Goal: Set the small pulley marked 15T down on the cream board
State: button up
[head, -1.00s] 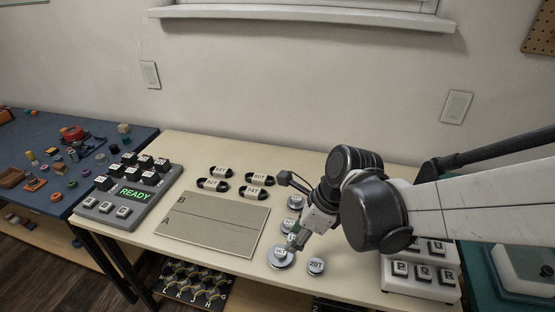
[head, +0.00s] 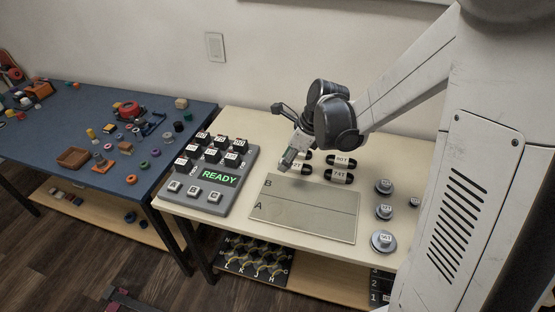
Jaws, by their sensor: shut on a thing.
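The cream board (head: 325,218) lies flat on the table, split by a line into a part marked B at the back and a part marked A at the front. My gripper (head: 286,167) is above the board's back left edge, pointing down. It is shut on a small pulley, which is mostly hidden by the fingers and too small for its mark to be read. Other grey pulleys stand right of the board: one at the back (head: 384,186), one in the middle (head: 384,212), a larger one at the front (head: 382,241) and one at the right (head: 415,202).
Black belts with white labels (head: 341,160) lie behind the board, partly hidden by my arm. A grey console (head: 219,178) with a READY display stands left of the board. The board's surface is clear. A blue table (head: 110,200) with small parts is farther left.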

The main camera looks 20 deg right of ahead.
aim_at(280, 186)
jog(key=shift+w+a+f, duration=0.1)
jog(key=shift+w+a, duration=0.2)
jog(key=shift+w, duration=0.2)
jog(key=shift+s+d+f+b, duration=0.1)
jog(key=shift+f+b, duration=0.4)
jog(key=shift+f, duration=0.15)
jog(key=shift+f+b, duration=2.45)
jog(key=shift+f, duration=1.35)
jog(key=shift+f+b, duration=0.45)
jog(key=shift+f, duration=0.05)
jog(key=o, duration=1.1)
jog(key=shift+r, duration=0.1)
jog(key=v, duration=1.2)
